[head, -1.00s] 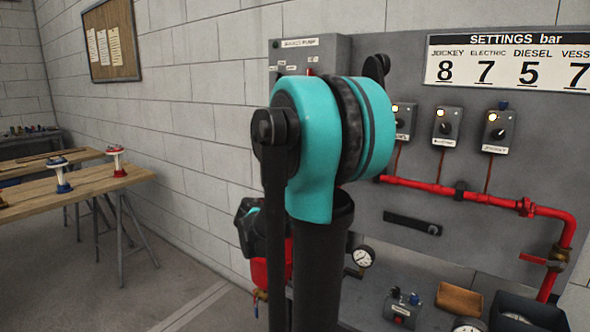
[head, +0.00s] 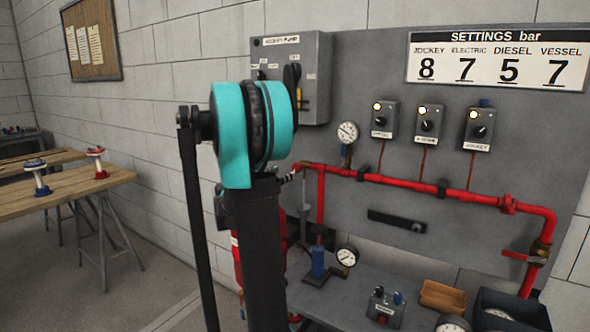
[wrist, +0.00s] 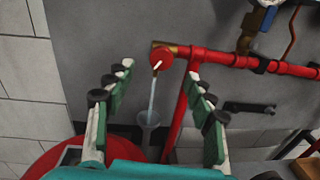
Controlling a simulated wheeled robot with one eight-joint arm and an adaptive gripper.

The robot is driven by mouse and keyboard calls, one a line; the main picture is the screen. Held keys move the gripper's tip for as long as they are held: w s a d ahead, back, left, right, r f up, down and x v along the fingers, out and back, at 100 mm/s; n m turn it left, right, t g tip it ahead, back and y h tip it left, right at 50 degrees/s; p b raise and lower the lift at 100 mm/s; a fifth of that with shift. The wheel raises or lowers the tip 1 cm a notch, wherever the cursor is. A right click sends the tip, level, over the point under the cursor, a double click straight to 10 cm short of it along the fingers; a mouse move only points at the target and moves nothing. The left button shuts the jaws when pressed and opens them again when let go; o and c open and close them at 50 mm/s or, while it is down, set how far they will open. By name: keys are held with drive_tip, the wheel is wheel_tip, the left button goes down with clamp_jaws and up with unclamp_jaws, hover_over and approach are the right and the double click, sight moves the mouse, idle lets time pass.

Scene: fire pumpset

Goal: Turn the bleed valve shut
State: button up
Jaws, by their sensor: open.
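The bleed valve (wrist: 160,60) is a red round handle with a pale lever at the brass left end of the red pipe, in the wrist view. A thin stream of water (wrist: 152,96) runs down from it into a grey funnel or drain cup (wrist: 149,120). My gripper (wrist: 160,71) is open and empty. Its two green-padded fingers lie either side of the valve in the picture, apparently short of it and not touching. In the head view my arm hides most of the gripper and the valve; the red pipe (head: 400,183) shows to the right.
A red tank (wrist: 55,160) lies low at left in the wrist view. A pressure gauge (head: 347,132), a grey control box (head: 305,85) and switch boxes (head: 428,123) are on the panel. A bench (head: 345,297) below holds a blue-bodied part (head: 318,262) and a wooden tray (head: 442,297).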

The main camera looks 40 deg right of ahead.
sight(295, 168)
drive_tip(key=x, duration=0.9)
drive_tip(key=c, duration=1.2)
